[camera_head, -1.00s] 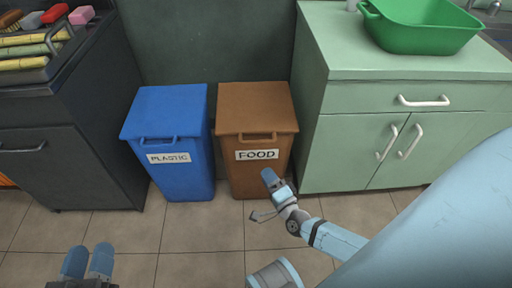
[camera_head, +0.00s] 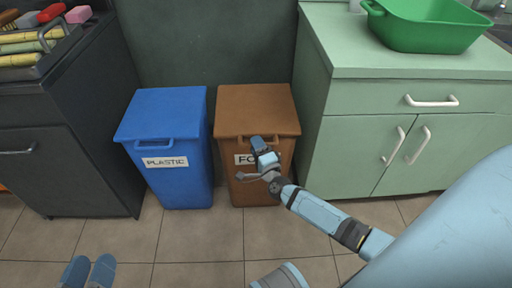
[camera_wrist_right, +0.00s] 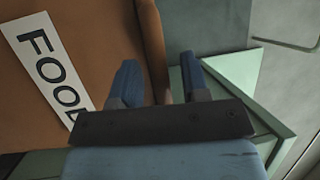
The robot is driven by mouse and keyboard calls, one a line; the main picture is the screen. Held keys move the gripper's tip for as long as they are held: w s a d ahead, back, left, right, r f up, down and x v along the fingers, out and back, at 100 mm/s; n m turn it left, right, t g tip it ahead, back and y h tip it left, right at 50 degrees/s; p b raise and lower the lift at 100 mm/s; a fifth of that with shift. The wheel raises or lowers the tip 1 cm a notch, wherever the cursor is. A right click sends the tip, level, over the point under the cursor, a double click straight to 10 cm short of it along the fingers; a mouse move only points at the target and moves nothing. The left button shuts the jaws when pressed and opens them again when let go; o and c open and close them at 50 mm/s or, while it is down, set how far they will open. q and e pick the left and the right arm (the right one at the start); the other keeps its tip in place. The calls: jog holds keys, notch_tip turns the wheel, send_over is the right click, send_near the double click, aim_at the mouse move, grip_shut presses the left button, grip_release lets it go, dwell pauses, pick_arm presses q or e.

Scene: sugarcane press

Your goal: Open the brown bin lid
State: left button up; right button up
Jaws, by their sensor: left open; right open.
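The brown bin (camera_head: 246,187) stands on the floor with its brown lid (camera_head: 256,107) shut and a FOOD label on its front. The label (camera_wrist_right: 50,65) also shows tilted in the right wrist view. My right gripper (camera_head: 262,150) is in front of the bin, near the lid's front handle, and covers part of the label. My left gripper (camera_head: 88,270) is open and empty, low at the left over the floor.
A blue PLASTIC bin (camera_head: 170,185) stands just left of the brown bin. A green cabinet (camera_head: 370,150) is close on the right, with a green basin (camera_head: 425,30) on top. A dark cabinet (camera_head: 70,150) is at the left. The tiled floor in front is clear.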

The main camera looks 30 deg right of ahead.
jog(key=shift+w+r, duration=0.1)
jog(key=shift+w, duration=0.25)
